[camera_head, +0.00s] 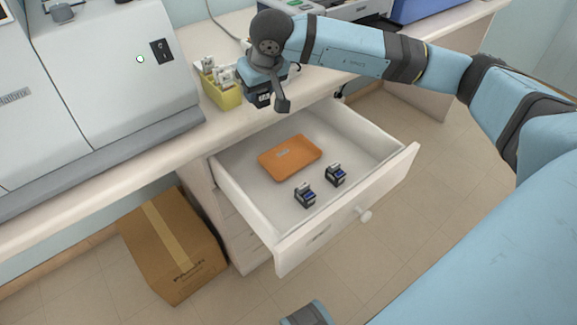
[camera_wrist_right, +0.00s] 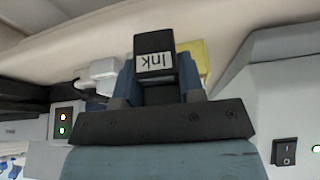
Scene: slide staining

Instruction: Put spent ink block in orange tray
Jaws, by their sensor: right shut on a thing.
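My right gripper (camera_head: 264,88) is shut on a dark ink block (camera_head: 262,99), above the counter's front edge near the open drawer. In the right wrist view the block (camera_wrist_right: 154,43) sits between the two blue fingers, its white "Ink" label facing the camera. The orange tray (camera_head: 303,157) lies flat in the back part of the drawer, with a small grey mark on its floor and no block in it. Two dark blocks with blue fronts (camera_head: 305,196) (camera_head: 335,175) stand in the drawer in front of the tray.
The white drawer (camera_head: 345,210) is pulled out, with raised walls around its contents. A yellow holder (camera_head: 226,97) with white items stands on the counter close to my right gripper. A large grey machine (camera_head: 110,90) is at the left. A cardboard box (camera_head: 175,245) is on the floor.

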